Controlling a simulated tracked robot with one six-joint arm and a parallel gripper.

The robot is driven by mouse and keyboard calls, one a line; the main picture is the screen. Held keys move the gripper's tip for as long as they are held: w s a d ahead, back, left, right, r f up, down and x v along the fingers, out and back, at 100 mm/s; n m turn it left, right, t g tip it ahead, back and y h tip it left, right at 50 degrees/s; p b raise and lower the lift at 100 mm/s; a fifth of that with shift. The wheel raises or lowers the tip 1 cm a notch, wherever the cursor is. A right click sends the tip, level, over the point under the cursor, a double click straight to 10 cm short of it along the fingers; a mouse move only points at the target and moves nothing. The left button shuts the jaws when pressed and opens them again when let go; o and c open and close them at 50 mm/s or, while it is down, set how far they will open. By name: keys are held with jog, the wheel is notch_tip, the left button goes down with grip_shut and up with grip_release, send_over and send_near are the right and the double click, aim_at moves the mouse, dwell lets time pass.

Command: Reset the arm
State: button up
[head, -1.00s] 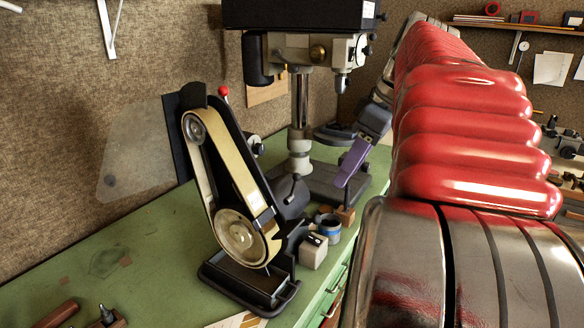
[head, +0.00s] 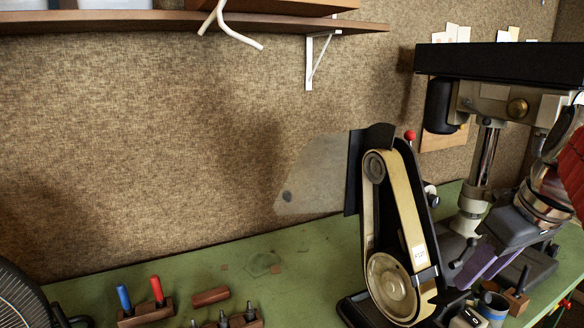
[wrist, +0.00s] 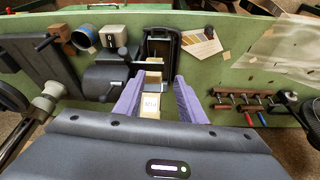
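My gripper (head: 470,277) is at the right of the head view, just right of the belt sander (head: 393,245), with a purple finger pointing down and left. In the wrist view, my gripper (wrist: 160,77) shows two purple fingers spread apart with nothing held between them. The belt sander (wrist: 158,47) lies beyond and between the fingers in that view, its pale belt showing in the gap. Whether a finger touches the sander cannot be told. Part of my arm is cut off at the right edge of the head view.
A drill press (head: 485,150) stands behind my gripper. A blue-rimmed tin (head: 492,306) and small blocks sit below it. Tool racks (head: 146,311) lie at the front left of the green bench (head: 215,262). A shelf (head: 170,22) runs along the wall. The bench's middle left is mostly clear.

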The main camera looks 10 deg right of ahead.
jog(key=s+a+f+m, duration=0.1)
jog(key=s+a+f, duration=0.1)
jog(key=a+f, duration=0.5)
jog(key=s+a+f+m+t, duration=0.1)
jog(key=s+a+f, duration=0.2)
jog(key=a+f, duration=0.4)
jog(key=a, duration=0.5)
jog(key=shift+a+f+t+h, duration=0.3)
jog(key=shift+a+f+h, duration=0.05)
jog(key=shift+f+h, duration=0.05)
jog(key=shift+s, duration=0.1)
jog(key=shift+c, duration=0.7)
jog(key=shift+s, duration=0.1)
